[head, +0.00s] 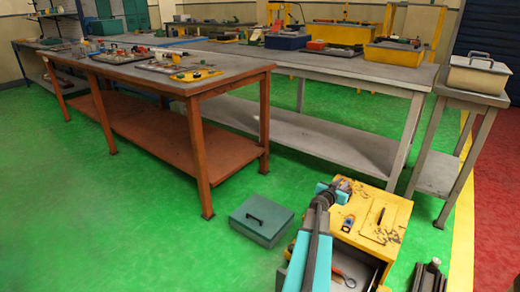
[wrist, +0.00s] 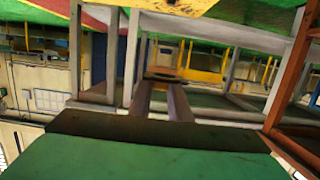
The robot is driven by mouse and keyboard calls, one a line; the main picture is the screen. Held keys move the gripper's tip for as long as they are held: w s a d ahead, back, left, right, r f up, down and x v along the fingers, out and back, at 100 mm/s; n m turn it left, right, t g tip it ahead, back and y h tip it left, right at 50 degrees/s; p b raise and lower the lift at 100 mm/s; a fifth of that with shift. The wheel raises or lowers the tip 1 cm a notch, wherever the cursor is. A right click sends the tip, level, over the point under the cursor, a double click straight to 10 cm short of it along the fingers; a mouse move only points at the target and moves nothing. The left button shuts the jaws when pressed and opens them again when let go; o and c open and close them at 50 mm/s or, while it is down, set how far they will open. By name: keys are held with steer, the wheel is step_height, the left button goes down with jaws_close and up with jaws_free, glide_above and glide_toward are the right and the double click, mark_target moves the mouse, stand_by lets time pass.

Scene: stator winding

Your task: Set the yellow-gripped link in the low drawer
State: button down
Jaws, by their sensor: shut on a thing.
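My gripper (wrist: 164,84) shows in the wrist view as two dark fingers pointing away from the camera. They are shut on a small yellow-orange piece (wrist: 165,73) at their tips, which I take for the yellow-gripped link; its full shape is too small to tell. In the head view my arm reaches up over the left side of a yellow cabinet, and the gripper and link cannot be made out there. The cabinet's low drawer (head: 362,264) stands open at the front, partly hidden by my arm. A red-handled tool (head: 347,280) lies in it.
The yellow cabinet top (head: 393,212) carries a few small items. A teal case (head: 263,220) stands on the floor to its left, and a dark object (head: 430,276) to its right. Workbenches (head: 225,78) stand behind. Green floor at left is clear.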

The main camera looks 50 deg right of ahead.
steer(key=w+a+r+n+t+y, duration=0.2)
steer(key=w+a+n+t, duration=0.3)
steer(key=w, duration=0.6)
steer(key=w+a+r+n+t+y, duration=0.15)
steer(key=w+a+t, duration=0.25)
steer(key=w+a, duration=0.5)
steer(key=w+a+r+n+t+y, duration=0.35)
steer(key=w+a+n+y, duration=0.2)
steer(key=w+a, duration=0.75)
steer(key=w+a+r+n+t+y, duration=0.45)
steer(key=w+a, duration=0.45)
steer(key=a, duration=0.8)
steer(key=s+a+r+n+g+y, duration=0.25)
steer(key=a+n+y, duration=0.2)
steer(key=a, duration=0.75)
steer(key=s+a+r+n+g+y, duration=0.1)
steer(key=a+n+g+y, duration=0.35)
steer(key=a, duration=0.85)
steer(key=s+a+r+n+g+y, duration=0.25)
steer(key=a+y, duration=0.35)
steer(key=a, duration=0.6)
step_height(320, 180, up, 18)
steer(key=p, duration=2.6)
steer(key=shift+w+d+f+t, duration=0.15)
steer(key=shift+w+f+t, duration=0.15)
steer(key=shift+t, duration=0.15)
